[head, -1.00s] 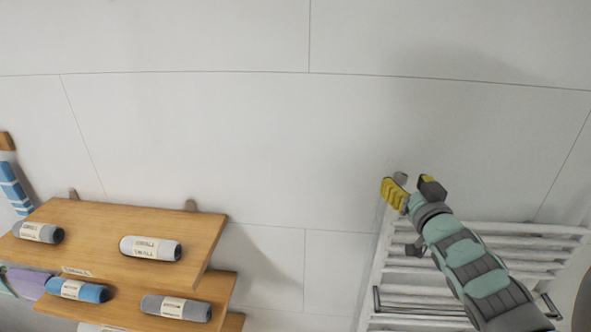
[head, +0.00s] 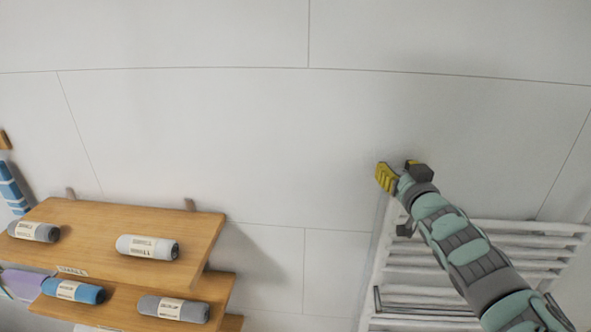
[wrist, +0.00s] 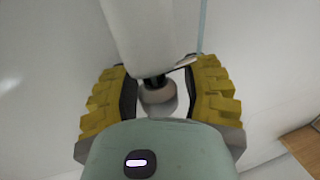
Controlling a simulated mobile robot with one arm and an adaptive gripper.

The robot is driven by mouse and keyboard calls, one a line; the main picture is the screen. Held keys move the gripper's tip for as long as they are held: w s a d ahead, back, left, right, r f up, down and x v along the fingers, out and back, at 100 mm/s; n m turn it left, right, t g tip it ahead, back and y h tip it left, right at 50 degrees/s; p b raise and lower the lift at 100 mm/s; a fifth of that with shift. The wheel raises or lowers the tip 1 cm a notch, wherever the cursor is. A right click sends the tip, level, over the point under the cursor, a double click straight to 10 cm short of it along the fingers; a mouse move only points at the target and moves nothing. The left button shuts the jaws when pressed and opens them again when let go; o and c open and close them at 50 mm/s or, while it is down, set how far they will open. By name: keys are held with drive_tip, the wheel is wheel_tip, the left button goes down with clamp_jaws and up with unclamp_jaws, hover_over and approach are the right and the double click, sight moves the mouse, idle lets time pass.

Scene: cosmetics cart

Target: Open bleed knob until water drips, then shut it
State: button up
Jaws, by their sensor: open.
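The bleed knob (wrist: 158,95) is a small beige-grey round piece at the end of the white radiator post (wrist: 140,35) in the wrist view. My gripper (wrist: 161,70) is open, with one yellow finger on each side of the knob. A gap shows between the knob and both fingers. In the head view my gripper (head: 399,172) is at the top left corner of the white towel radiator (head: 470,257) and hides the knob. No water drop is visible.
Wooden shelves (head: 110,222) with rolled towels, among them a white one (head: 147,246), stand at the lower left. A dark rail (head: 425,288) runs along the radiator's front. The pale wall between shelves and radiator is clear.

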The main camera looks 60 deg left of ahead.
clamp_jaws()
idle(0.4)
